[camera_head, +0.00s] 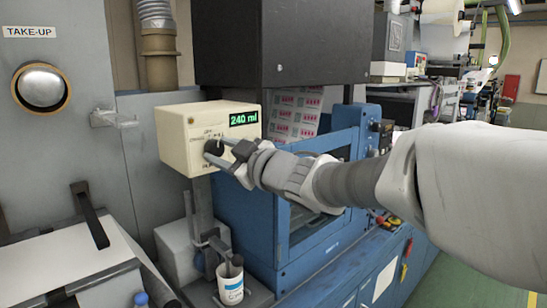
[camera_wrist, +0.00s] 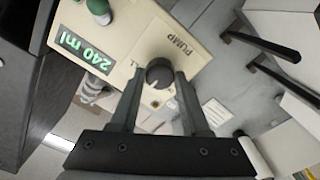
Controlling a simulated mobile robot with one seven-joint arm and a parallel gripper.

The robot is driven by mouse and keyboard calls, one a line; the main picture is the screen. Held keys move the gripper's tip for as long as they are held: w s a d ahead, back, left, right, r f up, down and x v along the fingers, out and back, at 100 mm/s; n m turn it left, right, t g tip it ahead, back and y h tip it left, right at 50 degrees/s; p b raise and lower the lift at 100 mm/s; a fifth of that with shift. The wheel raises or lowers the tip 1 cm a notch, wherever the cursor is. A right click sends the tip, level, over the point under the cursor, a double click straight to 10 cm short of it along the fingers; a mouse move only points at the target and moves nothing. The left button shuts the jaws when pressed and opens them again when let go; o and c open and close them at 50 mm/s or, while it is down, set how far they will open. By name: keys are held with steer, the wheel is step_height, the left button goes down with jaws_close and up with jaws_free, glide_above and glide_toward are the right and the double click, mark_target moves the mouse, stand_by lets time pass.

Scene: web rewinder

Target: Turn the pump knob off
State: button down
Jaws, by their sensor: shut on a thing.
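The pump box (camera_head: 185,130) is cream coloured, with a green display (camera_head: 244,118) that reads 240 ml. The dark round pump knob (camera_head: 212,149) is on its front face. In the wrist view the knob (camera_wrist: 159,73) sits between my fingertips, below the word PUMP, with a pale mark on its lower part. My gripper (camera_head: 222,147) is shut on the knob; it also shows in the wrist view (camera_wrist: 159,80). The lettering around the knob is partly hidden by my fingers and too small to read in the head view.
A white cup (camera_head: 230,284) stands below the pump box under a metal bracket. A blue machine frame (camera_head: 285,225) is behind and right of my gripper. A white panel with a black handle (camera_head: 90,215) is at the left. Green floor (camera_head: 470,285) shows at the lower right.

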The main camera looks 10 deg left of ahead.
steer(key=shift+n, duration=0.5)
steer(key=shift+c, duration=1.9)
jaws_free()
steer(key=v, duration=1.7)
steer(key=shift+s+p, duration=0.25)
steer(key=shift+p, duration=0.05)
steer(key=shift+d, duration=0.2)
